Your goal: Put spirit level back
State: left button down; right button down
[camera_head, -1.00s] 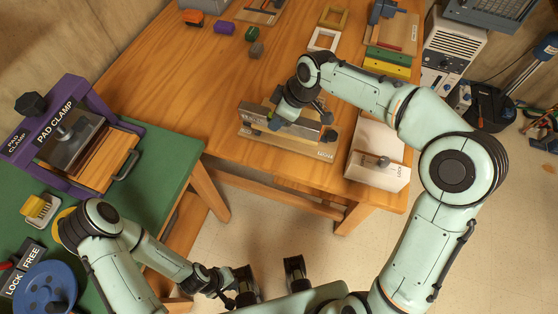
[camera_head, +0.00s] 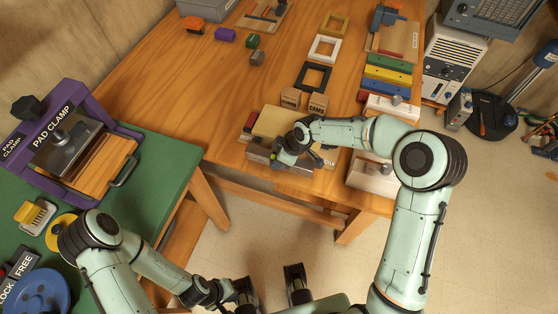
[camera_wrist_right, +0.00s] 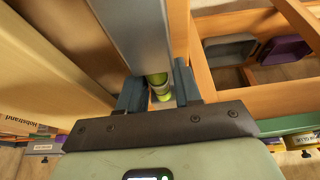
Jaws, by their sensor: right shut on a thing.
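The spirit level, a grey metal bar (camera_head: 262,157), is at the front edge of the wooden table, in front of a tan board or block (camera_head: 278,122). My right gripper (camera_head: 286,158) is shut on it from above. In the right wrist view the level (camera_wrist_right: 138,35) runs between the gripper's fingers (camera_wrist_right: 158,92), its green vial showing. Whether the level rests on something or hangs just above it, I cannot tell. My left gripper (camera_head: 270,287) is open and empty at the bottom, over the floor, away from the table.
A white box (camera_head: 372,172) stands at right, under my right arm. A purple pad clamp (camera_head: 60,135) is on the green bench (camera_head: 165,185). The table's left middle is clear.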

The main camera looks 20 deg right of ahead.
jog(key=shift+f, duration=0.8)
jog(key=shift+f, duration=0.1)
jog(key=c, duration=0.8)
grip_release()
jog(key=p+v, duration=0.1)
jog(key=v, duration=1.1)
